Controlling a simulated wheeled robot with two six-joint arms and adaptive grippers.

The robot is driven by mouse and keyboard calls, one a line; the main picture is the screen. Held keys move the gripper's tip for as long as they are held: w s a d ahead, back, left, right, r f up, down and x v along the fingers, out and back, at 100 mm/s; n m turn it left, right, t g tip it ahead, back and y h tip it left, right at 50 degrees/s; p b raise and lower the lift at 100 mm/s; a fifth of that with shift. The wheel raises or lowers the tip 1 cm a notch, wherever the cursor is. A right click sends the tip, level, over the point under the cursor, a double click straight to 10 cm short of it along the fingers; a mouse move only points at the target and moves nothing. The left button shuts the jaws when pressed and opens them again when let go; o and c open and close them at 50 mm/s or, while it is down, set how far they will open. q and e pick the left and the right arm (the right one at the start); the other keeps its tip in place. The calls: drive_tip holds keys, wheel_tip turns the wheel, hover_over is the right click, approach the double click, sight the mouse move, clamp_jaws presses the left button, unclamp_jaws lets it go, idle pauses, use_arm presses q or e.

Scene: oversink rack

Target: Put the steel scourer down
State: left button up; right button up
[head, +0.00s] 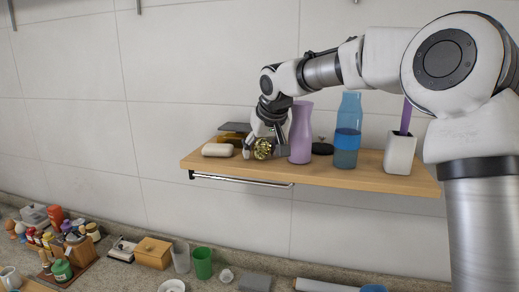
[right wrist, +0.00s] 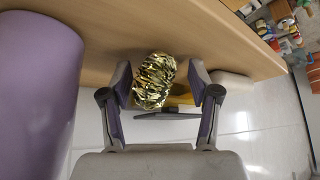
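The steel scourer (head: 263,149), a shiny gold crumpled ball, is at the wooden shelf, just left of the purple vase. It also shows in the right wrist view (right wrist: 154,80), between the two fingers. My right gripper (head: 262,146) is at the shelf around the scourer. In the right wrist view its fingers (right wrist: 160,82) are spread, with a clear gap between the scourer and the right finger; the left finger is close to it, and I cannot tell if they touch. The scourer appears to rest on the shelf. My left gripper is not in view.
The shelf (head: 345,176) carries a white soap-like block (head: 217,150), the purple vase (head: 301,132) close by my right gripper, a blue bottle (head: 347,130) and a white holder (head: 399,154). A steel rail (head: 242,181) hangs below. The counter holds several items.

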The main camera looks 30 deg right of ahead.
drive_tip(key=shift+w+d+f, duration=0.15)
drive_tip(key=shift+w+f, duration=0.05)
drive_tip(key=shift+w, duration=0.55)
drive_tip(key=shift+s+r, duration=0.15)
drive_tip(key=shift+r, duration=0.05)
drive_tip(key=shift+s+a+r, duration=0.45)
drive_tip(key=shift+s+r, duration=0.15)
drive_tip(key=shift+s, duration=0.1)
use_arm(q)
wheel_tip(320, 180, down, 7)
drive_tip(key=b, duration=0.6)
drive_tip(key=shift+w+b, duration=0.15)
drive_tip(key=shift+b, duration=0.25)
use_arm(e)
drive_tip(key=v, duration=1.1)
drive_tip(key=shift+w+d, duration=0.1)
